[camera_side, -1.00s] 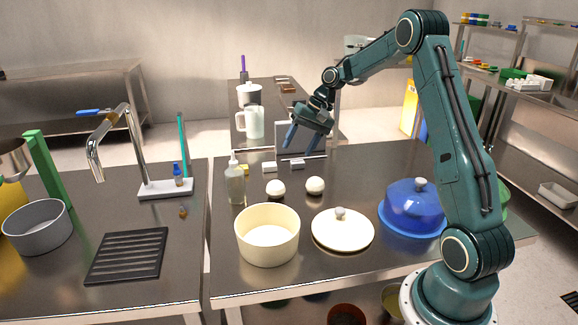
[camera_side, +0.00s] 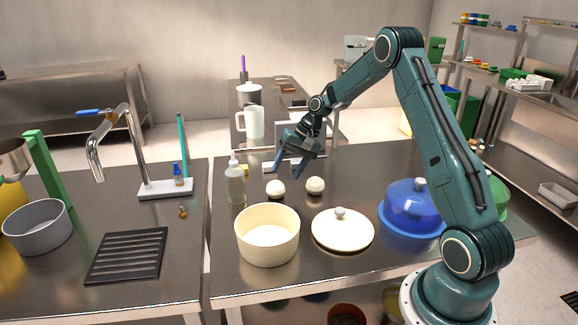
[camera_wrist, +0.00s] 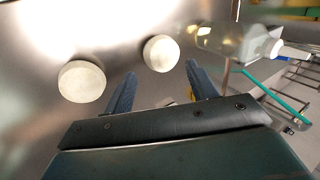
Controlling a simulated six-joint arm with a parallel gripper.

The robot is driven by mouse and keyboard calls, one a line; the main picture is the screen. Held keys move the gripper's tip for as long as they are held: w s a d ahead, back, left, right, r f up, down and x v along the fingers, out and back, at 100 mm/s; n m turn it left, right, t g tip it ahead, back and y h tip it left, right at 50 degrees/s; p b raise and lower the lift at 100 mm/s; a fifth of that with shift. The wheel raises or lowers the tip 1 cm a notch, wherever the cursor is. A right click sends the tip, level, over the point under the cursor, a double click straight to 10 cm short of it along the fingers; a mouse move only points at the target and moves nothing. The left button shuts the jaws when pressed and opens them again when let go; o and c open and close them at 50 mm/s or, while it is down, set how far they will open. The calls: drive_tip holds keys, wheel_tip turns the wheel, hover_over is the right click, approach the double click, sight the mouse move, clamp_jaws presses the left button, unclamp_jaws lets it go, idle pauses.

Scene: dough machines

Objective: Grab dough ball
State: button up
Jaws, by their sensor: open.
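Two white dough balls lie on the dark metal table: the left ball (camera_side: 275,189) and the right ball (camera_side: 315,186). In the wrist view both show beyond the fingers, one ball (camera_wrist: 161,53) ahead of the gap between the fingers and the other ball (camera_wrist: 82,81) to the left. My gripper (camera_side: 285,172) is open and empty, fingers pointing down, above and behind the balls in the side view. It touches neither ball. The two blue fingers also show in the wrist view (camera_wrist: 160,82).
A clear bottle (camera_side: 235,184) stands left of the balls. A cream pot (camera_side: 266,240), its lid (camera_side: 343,231) and a blue domed cover (camera_side: 413,205) stand in front. Small blocks lie behind the balls. The table around the balls is otherwise clear.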

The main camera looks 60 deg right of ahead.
sight(279, 181)
drive_tip(key=shift+w+a+f, duration=0.1)
drive_tip(key=shift+a+f, duration=0.05)
drive_tip(key=shift+f, duration=0.15)
drive_tip(key=shift+x, duration=2.6)
drive_tip(key=c, duration=0.8)
drive_tip(key=shift+w+r, duration=0.1)
drive_tip(key=shift+r, duration=0.1)
wheel_tip(279, 181, up, 20)
